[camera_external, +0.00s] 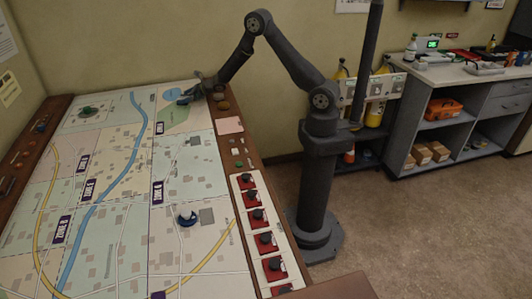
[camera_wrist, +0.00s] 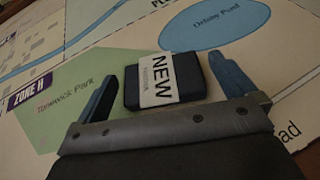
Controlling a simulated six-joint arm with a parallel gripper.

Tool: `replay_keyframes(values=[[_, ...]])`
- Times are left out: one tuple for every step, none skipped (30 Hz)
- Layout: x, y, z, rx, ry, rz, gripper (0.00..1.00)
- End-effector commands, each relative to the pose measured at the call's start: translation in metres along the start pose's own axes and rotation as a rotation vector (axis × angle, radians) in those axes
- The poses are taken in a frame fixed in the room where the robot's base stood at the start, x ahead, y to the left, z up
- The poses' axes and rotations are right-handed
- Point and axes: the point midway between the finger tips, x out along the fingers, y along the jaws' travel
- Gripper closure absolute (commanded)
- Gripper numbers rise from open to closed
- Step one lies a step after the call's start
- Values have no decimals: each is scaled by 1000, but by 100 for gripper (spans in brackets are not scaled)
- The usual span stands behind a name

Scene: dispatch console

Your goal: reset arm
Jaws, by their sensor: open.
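My gripper (camera_external: 188,97) is at the far right part of the map table, low over the green park area. In the wrist view my gripper (camera_wrist: 167,78) has its two blue-grey fingers spread wide. A dark block (camera_wrist: 194,80) with a white label reading "NEW" lies between and just ahead of the fingers, with visible gaps on both sides. I cannot tell its height over the map. The arm reaches over from its floor-standing base, bent at the elbow. In the external view the block is too small to tell from my gripper.
The map (camera_external: 120,185) has a wooden rim (camera_external: 222,160). A row of red-and-black switches (camera_external: 259,214) lines its right side. A counter (camera_external: 455,73) with shelves is at right.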

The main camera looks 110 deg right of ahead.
Motion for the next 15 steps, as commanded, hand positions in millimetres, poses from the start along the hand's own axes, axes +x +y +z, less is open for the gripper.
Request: replay_keyframes(values=[[11, 1, -1, 0, 0, 2, 0], [16, 1, -1, 0, -1, 2, 0], [13, 0, 3, -1, -3, 0, 0], [9, 0, 11, -2, -5, -1, 0], [7, 0, 17, -2, -5, -1, 0], [4, 0, 24, -2, -6, -1, 0], [1, 0, 30, -2, -6, -1, 0], [-1, 0, 35, -2, -6, -1, 0], [-4, 0, 42, -3, -5, -2, 0], [-10, -6, 41, 1, -3, -4, 0], [-15, -11, 42, 0, -2, -5, 0], [-22, -15, 44, 0, -2, -4, 0], [-26, -19, 45, 1, -3, -5, 0], [-31, -22, 47, 0, -4, -4, 0], [-38, -26, 49, 1, -3, -4, 0]])
